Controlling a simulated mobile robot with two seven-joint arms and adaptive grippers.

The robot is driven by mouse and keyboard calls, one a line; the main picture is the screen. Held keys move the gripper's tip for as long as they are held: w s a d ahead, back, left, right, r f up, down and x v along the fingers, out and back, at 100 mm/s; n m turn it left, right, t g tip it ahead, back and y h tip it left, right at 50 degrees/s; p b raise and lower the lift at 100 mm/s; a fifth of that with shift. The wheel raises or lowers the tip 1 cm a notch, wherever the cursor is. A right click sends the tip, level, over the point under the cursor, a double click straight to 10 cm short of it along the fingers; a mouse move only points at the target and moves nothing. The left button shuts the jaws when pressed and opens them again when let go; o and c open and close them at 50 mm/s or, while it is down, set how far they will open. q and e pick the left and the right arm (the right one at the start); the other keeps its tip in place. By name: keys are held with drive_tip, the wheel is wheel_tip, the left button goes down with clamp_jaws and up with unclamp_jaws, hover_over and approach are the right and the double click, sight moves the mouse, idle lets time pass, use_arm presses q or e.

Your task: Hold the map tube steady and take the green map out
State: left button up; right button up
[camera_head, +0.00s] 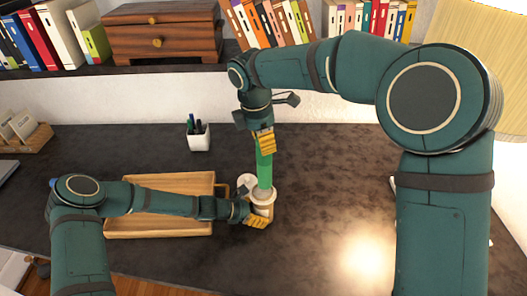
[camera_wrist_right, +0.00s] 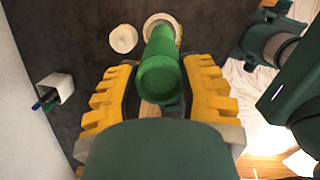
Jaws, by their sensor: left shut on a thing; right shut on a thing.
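The pale map tube (camera_head: 263,198) stands upright on the dark desk, to the right of the wooden tray. My left gripper (camera_head: 257,218) is shut around the tube's side, below its rim. The green map (camera_head: 264,170) stands upright and rises well out of the tube's mouth. Its lower end is hidden at the mouth. My right gripper (camera_head: 265,143) is above the tube, shut on the upper part of the map. In the right wrist view the map (camera_wrist_right: 160,78) lies between the yellow fingers (camera_wrist_right: 160,95), with the tube's round rim (camera_wrist_right: 162,22) beyond it.
A round white lid (camera_head: 246,181) lies beside the tube. A wooden tray (camera_head: 160,236) is at left, under my left arm. A white pen cup (camera_head: 199,138) stands behind. A shelf with books and a wooden box (camera_head: 163,38) runs along the back.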

idle(0.3)
use_arm(q)
drive_tip(key=o, duration=0.9)
drive_tip(key=shift+o, duration=0.2)
drive_tip(key=v, duration=1)
drive_tip(key=shift+a+r, duration=0.1)
drive_tip(key=shift+a, duration=0.25)
drive_tip(key=shift+s+a+r, duration=0.3)
drive_tip(key=shift+a+r, duration=0.05)
drive_tip(key=shift+a, duration=0.2)
